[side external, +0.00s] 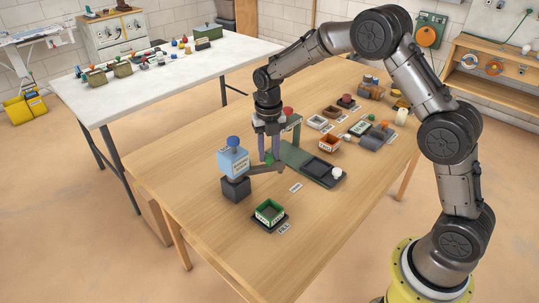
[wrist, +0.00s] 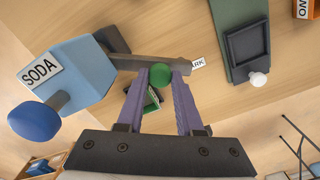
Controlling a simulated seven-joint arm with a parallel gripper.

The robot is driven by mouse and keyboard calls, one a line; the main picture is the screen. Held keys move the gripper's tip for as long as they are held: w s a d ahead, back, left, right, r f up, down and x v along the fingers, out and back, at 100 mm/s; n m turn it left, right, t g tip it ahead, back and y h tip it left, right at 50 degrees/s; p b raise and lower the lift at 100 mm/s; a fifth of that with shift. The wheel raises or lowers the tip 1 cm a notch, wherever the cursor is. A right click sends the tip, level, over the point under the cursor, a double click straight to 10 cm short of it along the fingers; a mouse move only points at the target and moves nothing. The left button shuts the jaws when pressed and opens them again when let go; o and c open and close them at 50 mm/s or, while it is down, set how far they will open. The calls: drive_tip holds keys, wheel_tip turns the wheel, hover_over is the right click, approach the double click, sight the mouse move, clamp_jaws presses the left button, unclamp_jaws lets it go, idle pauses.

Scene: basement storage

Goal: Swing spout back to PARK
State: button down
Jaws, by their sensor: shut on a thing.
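The soda dispenser is a pale blue box (side external: 234,161) with a blue knob on top, on a dark base (side external: 235,189). Its SODA label shows in the wrist view, on the blue body (wrist: 80,72). A dark spout arm (side external: 267,168) reaches right from it; the wrist view shows it as a grey bar (wrist: 140,63). My gripper (side external: 268,152) is shut on the spout's green knob (wrist: 159,76), one purple finger on each side. The PARK label (side external: 296,187) lies on the table near the spout's tip. In the wrist view, the label (wrist: 198,63) is partly hidden beside the tip.
A green-rimmed bin (side external: 258,211) stands in front, by the FILL label (side external: 284,228). A green board with a dark recess and white knob (side external: 336,172) lies right of the spout. Several small trays and parts fill the table's back right. The front right tabletop is clear.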

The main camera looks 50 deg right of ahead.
drive_tip(key=shift+w+d+r+n, duration=0.15)
drive_tip(key=shift+w+n, duration=0.1)
drive_tip(key=shift+n, duration=0.05)
drive_tip(key=c, duration=0.5)
unclamp_jaws()
drive_tip(key=shift+c, duration=0.2)
wheel_tip(320, 180, up, 14)
drive_tip(key=shift+s, duration=0.1)
